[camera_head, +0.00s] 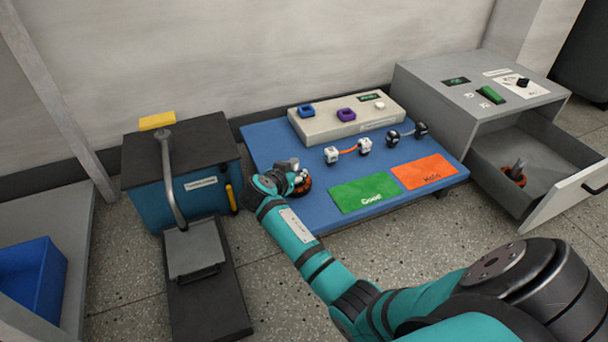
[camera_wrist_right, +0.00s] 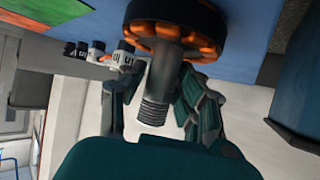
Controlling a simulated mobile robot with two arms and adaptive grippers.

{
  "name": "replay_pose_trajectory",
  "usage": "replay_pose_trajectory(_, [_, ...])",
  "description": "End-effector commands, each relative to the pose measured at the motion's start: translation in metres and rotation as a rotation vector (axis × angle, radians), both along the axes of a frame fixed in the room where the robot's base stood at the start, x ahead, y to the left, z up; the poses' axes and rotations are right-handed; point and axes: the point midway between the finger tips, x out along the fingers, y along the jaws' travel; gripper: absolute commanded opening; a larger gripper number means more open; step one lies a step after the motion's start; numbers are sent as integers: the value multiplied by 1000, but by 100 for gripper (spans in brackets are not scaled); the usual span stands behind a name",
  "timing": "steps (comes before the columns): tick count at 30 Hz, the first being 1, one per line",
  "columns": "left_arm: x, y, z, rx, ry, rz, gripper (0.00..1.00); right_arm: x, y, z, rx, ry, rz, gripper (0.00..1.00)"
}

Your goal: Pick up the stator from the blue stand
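The stator, an orange and black ring with a grey shaft, shows in the right wrist view (camera_wrist_right: 178,28), with its threaded shaft end pointing toward my gripper. In the head view the stator (camera_head: 304,186) is at the left front part of the blue stand (camera_head: 268,140), partly hidden by my right gripper (camera_head: 292,177). In the right wrist view the fingers of my right gripper (camera_wrist_right: 158,105) are apart on either side of the shaft. A gap shows between the left finger and the shaft; the right finger is close to it. My left gripper is not in view.
A blue press with a black top (camera_head: 180,160) stands close left of my right gripper. Green (camera_head: 365,192) and orange (camera_head: 424,172) mats and cable connectors (camera_head: 348,151) lie to the right. An open drawer (camera_head: 555,165) at the far right holds a similar orange-ringed part (camera_head: 515,174).

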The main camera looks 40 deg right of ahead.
Motion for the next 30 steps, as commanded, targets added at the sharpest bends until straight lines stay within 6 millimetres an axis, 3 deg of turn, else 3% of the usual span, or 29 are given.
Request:
replay_pose_trajectory(9, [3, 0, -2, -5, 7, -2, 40, -1, 5, -3, 1, 1, 0, 31])
replay_pose_trajectory(17, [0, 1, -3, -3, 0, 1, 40, -1, 4, -3, 1, 1, -1, 0])
replay_pose_trajectory(30, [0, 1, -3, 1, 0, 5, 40, 0, 3, -1, -1, -1, -1, 0])
